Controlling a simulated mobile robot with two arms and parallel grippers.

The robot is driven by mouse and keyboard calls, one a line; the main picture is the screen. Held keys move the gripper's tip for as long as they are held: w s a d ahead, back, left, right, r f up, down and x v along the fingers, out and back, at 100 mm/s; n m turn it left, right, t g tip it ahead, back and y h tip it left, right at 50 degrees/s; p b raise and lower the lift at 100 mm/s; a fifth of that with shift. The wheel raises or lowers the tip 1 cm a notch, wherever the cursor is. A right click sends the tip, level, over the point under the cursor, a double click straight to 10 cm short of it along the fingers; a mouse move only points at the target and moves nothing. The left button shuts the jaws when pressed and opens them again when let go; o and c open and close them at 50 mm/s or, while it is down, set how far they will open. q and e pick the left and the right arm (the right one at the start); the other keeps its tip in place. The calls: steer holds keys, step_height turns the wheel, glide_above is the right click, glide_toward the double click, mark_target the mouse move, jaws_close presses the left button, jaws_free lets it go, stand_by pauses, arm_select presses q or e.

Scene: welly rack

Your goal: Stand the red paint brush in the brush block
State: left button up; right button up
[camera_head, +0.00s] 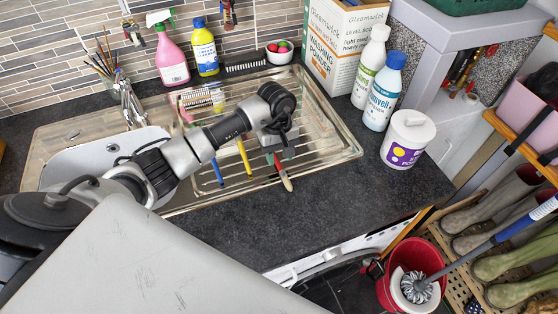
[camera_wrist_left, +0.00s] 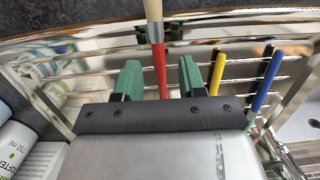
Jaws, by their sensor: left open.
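The red paint brush (camera_head: 279,168) lies on the steel draining board (camera_head: 335,157), its pale end towards the front rim. My left gripper (camera_head: 279,155) is above it, pointing down. In the left wrist view the open green fingers (camera_wrist_left: 160,66) stand either side of the brush's red part (camera_wrist_left: 159,82), apart from it. Its pale end (camera_wrist_left: 153,10) reaches past the fingertips. A low dark block (camera_head: 245,66) by the back wall may be the brush block; its top is too small to read. My right gripper is not in view.
A yellow brush (camera_head: 244,157) and a blue brush (camera_head: 217,172) lie left of the red one. A pink spray bottle (camera_head: 171,60), a yellow bottle (camera_head: 205,50) and a bowl (camera_head: 279,55) stand at the back. White bottles (camera_head: 381,92) and a tub (camera_head: 406,140) stand right.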

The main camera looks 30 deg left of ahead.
mark_target(277, 160)
arm_select(q)
step_height(277, 160, up, 10)
steer(key=w+a+b, duration=0.1)
steer(key=b, duration=0.1)
steer(key=shift+f+b, duration=0.25)
steer(key=shift+b, duration=0.15)
